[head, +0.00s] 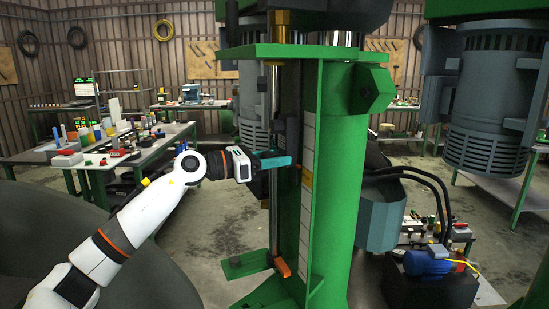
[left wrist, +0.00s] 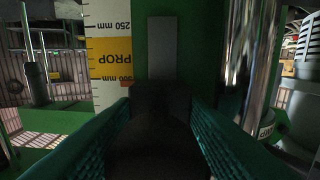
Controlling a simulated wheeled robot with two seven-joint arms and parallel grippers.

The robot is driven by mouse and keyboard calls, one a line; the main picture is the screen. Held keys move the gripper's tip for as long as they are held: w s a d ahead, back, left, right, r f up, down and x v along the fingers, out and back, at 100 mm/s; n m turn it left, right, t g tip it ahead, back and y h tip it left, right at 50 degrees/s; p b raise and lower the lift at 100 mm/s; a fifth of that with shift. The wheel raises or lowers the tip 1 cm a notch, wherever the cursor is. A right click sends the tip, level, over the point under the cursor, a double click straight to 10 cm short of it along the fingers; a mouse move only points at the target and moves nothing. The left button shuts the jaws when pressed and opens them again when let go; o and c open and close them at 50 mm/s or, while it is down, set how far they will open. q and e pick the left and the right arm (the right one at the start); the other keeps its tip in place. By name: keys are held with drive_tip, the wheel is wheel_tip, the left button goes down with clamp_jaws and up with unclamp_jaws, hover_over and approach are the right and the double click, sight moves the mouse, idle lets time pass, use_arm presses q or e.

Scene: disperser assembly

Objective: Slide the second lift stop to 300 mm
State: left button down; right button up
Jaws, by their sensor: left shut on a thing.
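My left gripper (head: 283,161) reaches in from the left at the green column (head: 340,190), its teal fingers level with the yellow band of the scale (head: 306,180). In the left wrist view the teal fingers (left wrist: 160,135) are shut on a dark block, which I take as the second lift stop (left wrist: 160,105). The picture is upside down there; the scale (left wrist: 108,62) shows 250 mm, a yellow PROP band and a partly covered 300 mm. A small orange edge (left wrist: 122,84) lies right by the 300 mm mark. My right gripper is out of view.
A shiny rod (left wrist: 239,60) runs close beside the gripper. An orange piece (head: 283,267) sits low on the rail above the green foot (head: 247,263). Black hoses (head: 425,175) and a grey motor (head: 495,110) stand to the right. A cluttered bench (head: 100,150) is behind left.

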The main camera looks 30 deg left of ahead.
use_arm(q)
drive_tip(key=c, duration=1)
unclamp_jaws()
drive_tip(key=shift+c, duration=0.2)
drive_tip(key=shift+s+d+r, duration=0.1)
drive_tip(key=shift+d, duration=0.05)
drive_tip(key=shift+s+a+f+b, duration=0.2)
drive_tip(key=shift+s+a+b, duration=0.1)
drive_tip(key=shift+a+b, duration=0.1)
drive_tip(key=b+v, duration=0.7)
drive_tip(key=v, duration=0.4)
drive_tip(key=shift+r, duration=0.2)
drive_tip(key=shift+s+d, duration=0.1)
